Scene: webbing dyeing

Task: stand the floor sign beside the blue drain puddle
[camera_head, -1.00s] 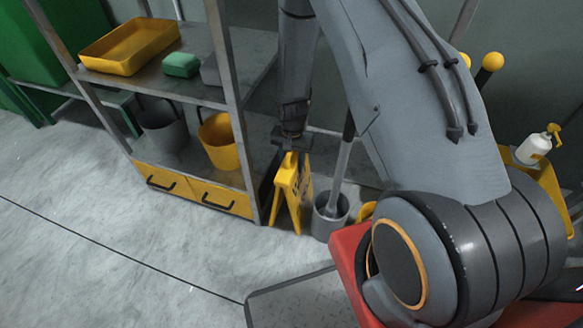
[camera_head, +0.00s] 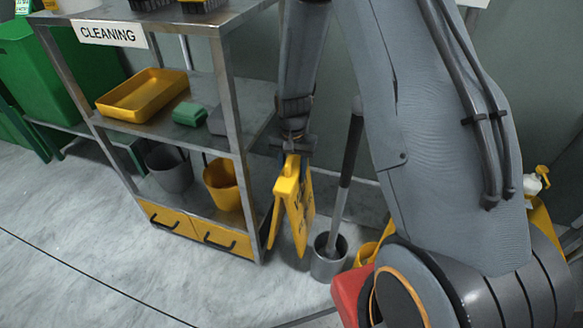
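The yellow floor sign (camera_head: 296,210) hangs from my gripper (camera_head: 293,153), right of the shelf's front corner post. My gripper points down at the sign's top edge and appears shut on its handle; the fingers are small and dark here. The sign is upright with its two panels slightly spread, and its feet look a little above the floor. The blue drain puddle is not in view.
A steel shelf (camera_head: 235,118) marked CLEANING stands left of the sign, with yellow drawers (camera_head: 198,232) at its base. A grey holder (camera_head: 329,262) with a long-handled brush stands close right of the sign. Open concrete floor (camera_head: 80,270) lies at the left front.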

